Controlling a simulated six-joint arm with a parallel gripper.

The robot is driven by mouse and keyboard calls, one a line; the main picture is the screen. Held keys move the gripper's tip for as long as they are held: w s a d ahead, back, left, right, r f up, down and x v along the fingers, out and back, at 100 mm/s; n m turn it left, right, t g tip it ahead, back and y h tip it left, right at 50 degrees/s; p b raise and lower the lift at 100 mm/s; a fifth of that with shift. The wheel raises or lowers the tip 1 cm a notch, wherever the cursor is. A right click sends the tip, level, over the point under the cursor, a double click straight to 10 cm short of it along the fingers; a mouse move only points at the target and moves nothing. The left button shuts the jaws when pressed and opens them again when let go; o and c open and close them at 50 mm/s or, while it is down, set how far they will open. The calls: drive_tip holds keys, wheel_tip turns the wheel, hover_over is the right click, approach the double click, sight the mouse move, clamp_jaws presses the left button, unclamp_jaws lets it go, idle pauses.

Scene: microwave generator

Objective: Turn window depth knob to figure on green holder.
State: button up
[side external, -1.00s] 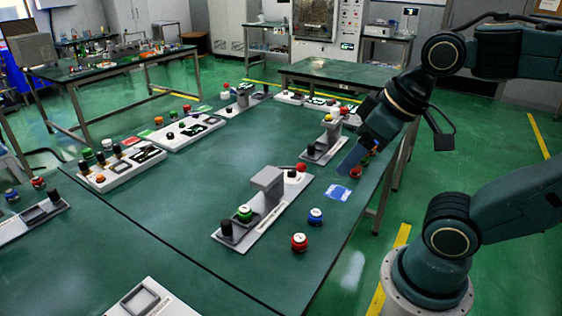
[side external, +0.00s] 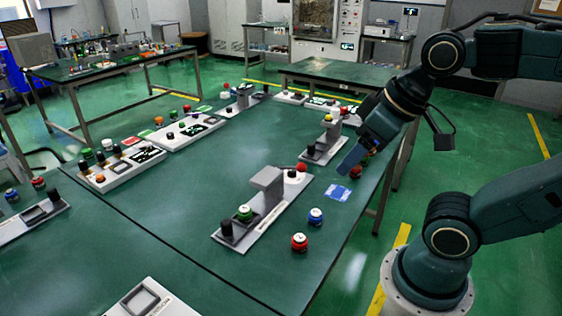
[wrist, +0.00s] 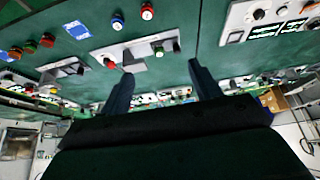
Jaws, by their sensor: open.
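A green round holder (side external: 245,213) with a pale top sits on a grey panel (side external: 262,222); its figure is too small to read. It also shows in the wrist view (wrist: 158,51). A black knob (side external: 227,229) is at the panel's near end, and a grey raised block (side external: 268,180) and a red knob (side external: 301,169) are toward its far end. I cannot tell which knob is window depth. My gripper (side external: 350,165) is above the table's right part, right of the panel. In the wrist view my gripper (wrist: 160,75) is open and empty, apart from the knobs.
A blue holder (side external: 316,215) and a red holder (side external: 299,242) stand loose right of the panel, near a blue card (side external: 338,192). A second grey panel (side external: 322,148) stands behind. White panels (side external: 122,166) line the left. The table's middle is clear.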

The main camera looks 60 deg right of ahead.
drive_tip(key=shift+c, duration=1.2)
drive_tip(key=w+d+n+g, duration=0.1)
drive_tip(key=w+d+g, duration=0.1)
drive_tip(key=w+d, duration=0.6)
drive_tip(key=w+d+n+g, duration=0.1)
drive_tip(key=w+d, duration=0.2)
drive_tip(key=w, duration=0.8)
drive_tip(key=w+d+f+g, duration=0.1)
drive_tip(key=w+d+f, duration=0.4)
drive_tip(key=d+f, duration=0.3)
drive_tip(key=w+d+f+n+g, duration=0.1)
drive_tip(key=w+d+f, duration=0.4)
drive_tip(key=d+f, duration=0.3)
drive_tip(key=shift+d+g, duration=0.3)
drive_tip(key=shift+d, duration=0.75)
drive_tip(key=shift+f, duration=0.25)
